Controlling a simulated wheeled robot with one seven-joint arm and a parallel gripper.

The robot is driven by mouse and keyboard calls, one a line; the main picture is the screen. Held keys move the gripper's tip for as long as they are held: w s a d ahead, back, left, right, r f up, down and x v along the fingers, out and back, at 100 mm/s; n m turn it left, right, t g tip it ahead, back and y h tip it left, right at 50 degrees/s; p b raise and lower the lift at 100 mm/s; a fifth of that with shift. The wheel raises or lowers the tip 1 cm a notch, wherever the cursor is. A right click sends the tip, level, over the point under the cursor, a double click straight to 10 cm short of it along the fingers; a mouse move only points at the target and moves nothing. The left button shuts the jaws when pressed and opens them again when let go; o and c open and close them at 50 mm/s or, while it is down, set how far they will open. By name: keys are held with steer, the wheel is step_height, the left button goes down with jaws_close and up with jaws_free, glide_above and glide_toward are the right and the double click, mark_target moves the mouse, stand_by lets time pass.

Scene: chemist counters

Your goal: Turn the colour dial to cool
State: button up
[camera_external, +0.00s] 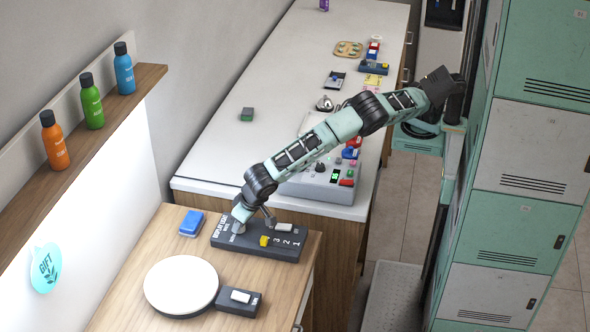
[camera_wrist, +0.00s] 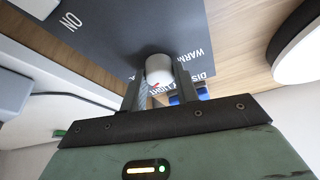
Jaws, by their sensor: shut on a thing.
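The dark display-light panel (camera_external: 228,241) lies on the wooden counter, with a white rocker switch (camera_external: 283,228), a yellow slider (camera_external: 264,241) and numbers on it. My gripper (camera_external: 241,218) is down at the panel's left end, largely covering the dial there. In the wrist view, the dial is a round white knob (camera_wrist: 158,66) with a small red mark on its near side. My gripper (camera_wrist: 163,82) is shut on the knob, one finger on each side. The word WARM is printed to the right of the knob. The COOL mark is not visible.
A blue block (camera_external: 191,223) lies just left of the panel. A round white-topped disc (camera_external: 181,283) and a small dark switch box (camera_external: 240,302) stand in front. Behind is a white counter with a grey control box (camera_external: 306,188). A bottle shelf (camera_external: 75,165) is at left.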

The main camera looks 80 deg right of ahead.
steer(key=o, duration=1)
steer(key=shift+c, duration=0.2)
steer(key=b+v, duration=0.2)
steer(key=v, duration=1.5)
steer(key=shift+s+r, duration=0.15)
steer(key=shift+r, duration=0.05)
